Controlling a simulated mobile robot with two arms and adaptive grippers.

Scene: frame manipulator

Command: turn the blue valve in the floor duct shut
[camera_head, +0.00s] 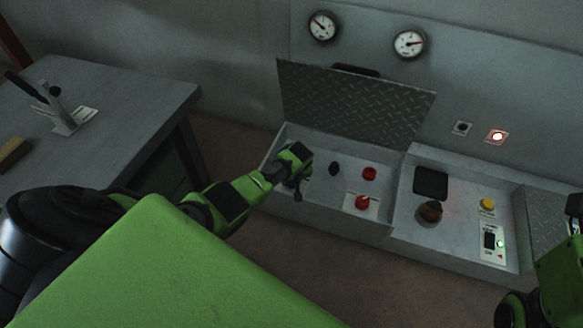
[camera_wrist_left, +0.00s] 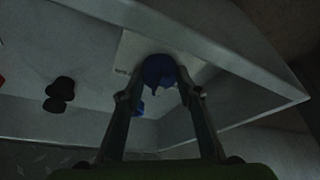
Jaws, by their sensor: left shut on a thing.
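The blue valve (camera_wrist_left: 158,70) sits on a pale label plate in the floor duct. It shows between my left fingers in the left wrist view. The floor duct (camera_head: 345,222) is an open grey box against the wall in the head view, and my left gripper (camera_head: 294,178) reaches into its left end. There the gripper mostly hides the valve. In the left wrist view the left gripper (camera_wrist_left: 160,94) has a fingertip on each side of the valve and is shut on it. My right arm shows at the right edge; its fingers cannot be made out.
A black knob (camera_head: 333,169) and two red knobs (camera_head: 369,173) (camera_head: 362,202) are in the same duct. Its tread-plate lid (camera_head: 355,105) stands open behind. A panel with a yellow button (camera_head: 487,204) adjoins on the right. A grey workbench (camera_head: 120,120) stands left.

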